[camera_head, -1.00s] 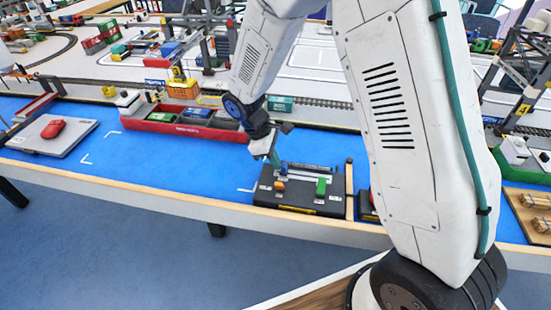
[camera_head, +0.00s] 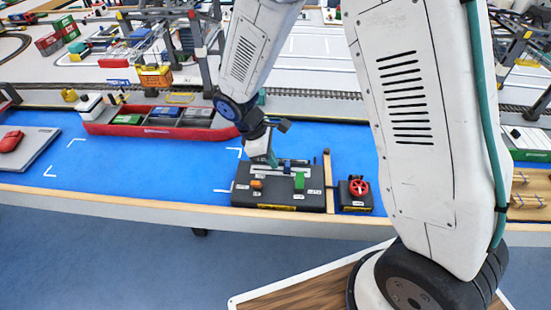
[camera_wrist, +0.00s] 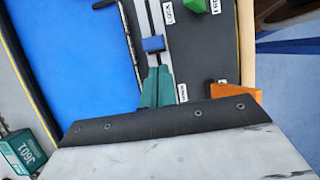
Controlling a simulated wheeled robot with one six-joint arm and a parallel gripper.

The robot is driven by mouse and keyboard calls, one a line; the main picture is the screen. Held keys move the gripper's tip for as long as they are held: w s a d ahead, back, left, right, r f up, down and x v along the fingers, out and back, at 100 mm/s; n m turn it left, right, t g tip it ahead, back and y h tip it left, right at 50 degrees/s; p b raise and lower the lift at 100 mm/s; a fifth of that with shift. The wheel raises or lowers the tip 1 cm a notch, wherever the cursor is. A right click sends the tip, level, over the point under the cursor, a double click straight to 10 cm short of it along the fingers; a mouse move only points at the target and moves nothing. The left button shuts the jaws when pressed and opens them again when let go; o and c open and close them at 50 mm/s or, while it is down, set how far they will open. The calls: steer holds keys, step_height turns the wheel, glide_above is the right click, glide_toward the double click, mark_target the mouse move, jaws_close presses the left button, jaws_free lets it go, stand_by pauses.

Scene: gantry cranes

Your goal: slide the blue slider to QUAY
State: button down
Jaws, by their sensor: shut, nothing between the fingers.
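The blue slider (camera_wrist: 153,43) is a small block on a pale slotted rail (camera_wrist: 150,15) in the wrist view. My gripper (camera_wrist: 158,72) has teal fingers closed together and empty, with their tips just short of the slider over the same rail. Whether they touch it I cannot tell. A white label (camera_wrist: 168,12) beside the rail appears to read QUAY; the slider is short of it. In the head view, my gripper (camera_head: 271,160) is at the back edge of the black control panel (camera_head: 270,199); the blue slider is not clear there.
A green block (camera_head: 299,180) and an orange block (camera_head: 257,184) stand on the panel. A box with a red wheel (camera_head: 358,187) is to its right, past a wooden strip (camera_head: 328,180). A red barge (camera_head: 160,131) lies behind left. Blue surface (camera_head: 130,165) left is clear.

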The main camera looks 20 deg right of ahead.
steer(key=a, duration=0.1)
steer(key=w+a, duration=0.1)
steer(key=a, duration=0.1)
steer(key=shift+w+r, duration=0.2)
steer(key=shift+r, duration=0.1)
steer(key=v, duration=0.9)
steer(key=shift+r, duration=0.2)
steer(key=c, duration=2.1)
jaws_free()
steer(key=shift+s+d, duration=0.1)
steer(key=shift+c, duration=0.2)
